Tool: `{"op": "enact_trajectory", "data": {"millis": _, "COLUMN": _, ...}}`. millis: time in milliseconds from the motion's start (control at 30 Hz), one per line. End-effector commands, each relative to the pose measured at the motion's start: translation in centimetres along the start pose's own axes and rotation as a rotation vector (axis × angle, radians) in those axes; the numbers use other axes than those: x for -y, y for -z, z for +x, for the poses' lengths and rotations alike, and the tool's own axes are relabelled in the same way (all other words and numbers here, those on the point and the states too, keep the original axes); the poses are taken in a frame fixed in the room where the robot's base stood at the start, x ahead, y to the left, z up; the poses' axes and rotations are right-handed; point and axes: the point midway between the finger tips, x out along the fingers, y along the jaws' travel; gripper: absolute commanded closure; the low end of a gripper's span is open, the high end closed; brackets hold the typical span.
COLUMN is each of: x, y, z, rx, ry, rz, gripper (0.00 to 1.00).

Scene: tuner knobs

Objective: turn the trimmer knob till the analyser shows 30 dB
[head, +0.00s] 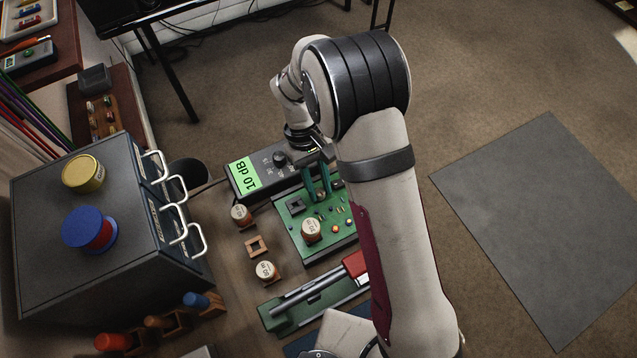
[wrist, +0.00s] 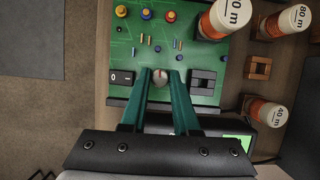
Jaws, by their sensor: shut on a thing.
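The analyser (head: 268,178) is a dark box with a lit green screen (head: 243,177) that reads 10 dB in the head view. Its dark dial (head: 280,159) is on the top face. The green circuit board (head: 290,228) lies in front of it. My gripper (head: 322,195) points down at the board with its green fingers. In the wrist view it is shut on the small pale trimmer knob (wrist: 159,75), one finger on each side. The fingers hide the knob in the head view. Only a corner of the screen (wrist: 238,140) shows in the wrist view.
A labelled coil (head: 312,230) stands on the board; two others (head: 241,215) (head: 265,271) stand left of it, near an empty wooden holder (head: 258,246). A black square socket (wrist: 203,82) and a black switch (wrist: 121,77) flank the fingers. A drawer cabinet (head: 100,270) stands left.

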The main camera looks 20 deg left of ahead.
Motion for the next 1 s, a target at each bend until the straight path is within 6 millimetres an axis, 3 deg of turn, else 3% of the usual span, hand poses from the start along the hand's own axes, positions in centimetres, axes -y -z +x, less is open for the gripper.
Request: {"op": "enact_trajectory", "data": {"millis": 1000, "x": -0.41, "y": -0.10, "z": -0.03, "rx": -0.004, "ry": 0.295, "rz": 0.703, "gripper": 1.00}}
